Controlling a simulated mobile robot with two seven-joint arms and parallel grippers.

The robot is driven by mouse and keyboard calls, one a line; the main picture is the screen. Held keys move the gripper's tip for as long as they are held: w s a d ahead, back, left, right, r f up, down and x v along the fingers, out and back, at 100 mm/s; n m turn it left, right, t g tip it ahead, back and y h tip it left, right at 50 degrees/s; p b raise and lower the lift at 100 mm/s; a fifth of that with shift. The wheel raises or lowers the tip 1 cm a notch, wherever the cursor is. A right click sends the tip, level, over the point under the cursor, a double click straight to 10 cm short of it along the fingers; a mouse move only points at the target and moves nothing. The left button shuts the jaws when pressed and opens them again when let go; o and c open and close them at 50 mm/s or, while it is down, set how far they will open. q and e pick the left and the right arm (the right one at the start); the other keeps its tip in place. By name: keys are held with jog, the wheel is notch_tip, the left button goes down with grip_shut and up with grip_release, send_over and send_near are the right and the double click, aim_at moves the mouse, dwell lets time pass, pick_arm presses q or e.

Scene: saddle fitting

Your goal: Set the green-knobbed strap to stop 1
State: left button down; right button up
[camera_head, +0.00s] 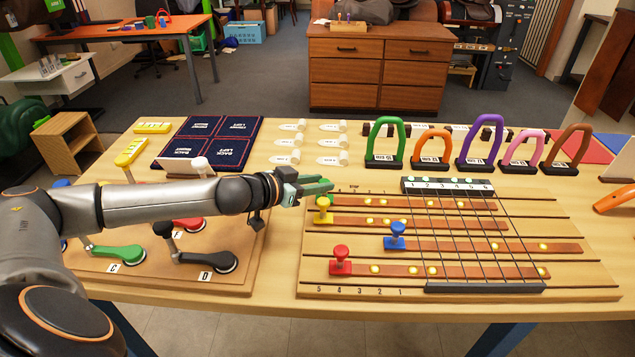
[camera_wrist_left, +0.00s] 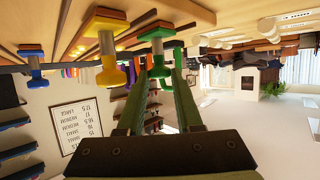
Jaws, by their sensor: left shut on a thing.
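My left gripper (camera_head: 320,188) is at the far left end of the slotted strap board (camera_head: 420,297). In the left wrist view, its two green fingers (camera_wrist_left: 163,88) are closed around the green knob (camera_wrist_left: 158,62), whose square green base (camera_wrist_left: 155,32) sits at the board. The gripper hides this knob in the head view. The back strap (camera_head: 425,203), in line with it, runs right under a grid of dark cords. Numbers 5 to 1 run left to right along the board's front edge. My right gripper is in neither view.
The yellow knob (camera_head: 323,207) stands just in front of the left gripper. The blue knob (camera_head: 397,232) and red knob (camera_head: 341,257) stand nearer the front. A numbered bar (camera_head: 447,189) lies across the board's back, before several coloured arches.

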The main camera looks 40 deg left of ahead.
pick_arm(q)
jog(key=shift+w+d+r+p, duration=0.2)
jog(key=shift+w+d+p, duration=0.05)
jog(key=shift+d+p, duration=0.2)
jog(key=w+d+p, duration=0.1)
jog(key=w+d, duration=0.1)
jog(key=d, duration=0.1)
jog(key=w+d+p, duration=0.1)
jog(key=w+d, duration=0.1)
jog(key=d, duration=0.2)
jog(key=w+d+p, duration=0.1)
jog(key=w+d, duration=0.2)
jog(key=d, duration=0.1)
jog(key=shift+w+d+f, duration=0.1)
jog(key=shift+d, duration=0.05)
jog(key=c, duration=0.8)
grip_release()
jog(key=shift+c, duration=0.2)
jog(key=v, duration=1.2)
jog(key=shift+s, duration=0.35)
